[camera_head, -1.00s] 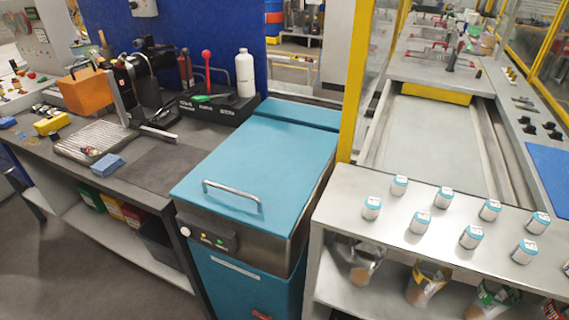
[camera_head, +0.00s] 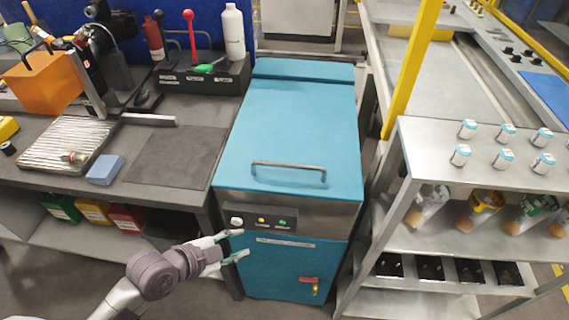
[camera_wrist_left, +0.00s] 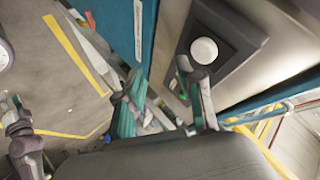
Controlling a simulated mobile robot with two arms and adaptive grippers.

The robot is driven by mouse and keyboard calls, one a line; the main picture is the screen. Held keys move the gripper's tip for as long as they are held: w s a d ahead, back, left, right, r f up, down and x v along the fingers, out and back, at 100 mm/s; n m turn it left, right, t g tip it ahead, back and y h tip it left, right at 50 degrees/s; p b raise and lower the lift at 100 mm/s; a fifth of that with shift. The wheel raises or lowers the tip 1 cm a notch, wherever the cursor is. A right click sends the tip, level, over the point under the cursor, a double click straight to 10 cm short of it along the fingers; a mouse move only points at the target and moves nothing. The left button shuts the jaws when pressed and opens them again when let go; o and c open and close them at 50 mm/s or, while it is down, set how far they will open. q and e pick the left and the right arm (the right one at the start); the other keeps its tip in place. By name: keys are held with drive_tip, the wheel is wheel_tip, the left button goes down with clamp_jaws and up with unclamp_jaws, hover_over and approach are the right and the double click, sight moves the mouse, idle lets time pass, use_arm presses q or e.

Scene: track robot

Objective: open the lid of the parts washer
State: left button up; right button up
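The parts washer (camera_head: 297,218) stands in the middle of the head view, with a blue body and a steel front band. Its blue lid (camera_head: 295,125) lies flat and shut. A metal bar handle (camera_head: 288,164) sits near the lid's front edge. My left gripper (camera_head: 238,244) is low at the washer's front left corner, below the lid and handle. Its fingers are spread and empty. In the left wrist view, the fingers (camera_wrist_left: 162,100) show near the washer's white button (camera_wrist_left: 204,51). My right gripper is not in view.
A workbench (camera_head: 178,157) with a blue block (camera_head: 105,169) and an orange box (camera_head: 43,83) stands on the left. A steel shelf (camera_head: 440,160) with several small cans is close on the right. A red-handled valve (camera_head: 309,282) sits on the washer's lower front.

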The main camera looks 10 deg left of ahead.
use_arm(q)
wheel_tip(320, 180, up, 8)
drive_tip(key=d+f+m+h, duration=0.1)
drive_tip(key=d+m+h, duration=0.15)
drive_tip(key=m, duration=0.25)
drive_tip(key=m+t+h, duration=0.3)
drive_tip(key=m, duration=0.2)
approach(286, 164)
drive_tip(key=shift+y, duration=0.25)
drive_tip(key=p+x, duration=0.6)
drive_tip(key=x, duration=0.3)
drive_tip(key=shift+w+d, duration=0.15)
drive_tip(key=shift+d, duration=0.05)
drive_tip(key=shift+w+d+f, duration=0.2)
drive_tip(key=shift+d, duration=0.1)
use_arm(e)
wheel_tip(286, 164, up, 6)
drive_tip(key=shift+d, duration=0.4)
use_arm(q)
clamp_jaws()
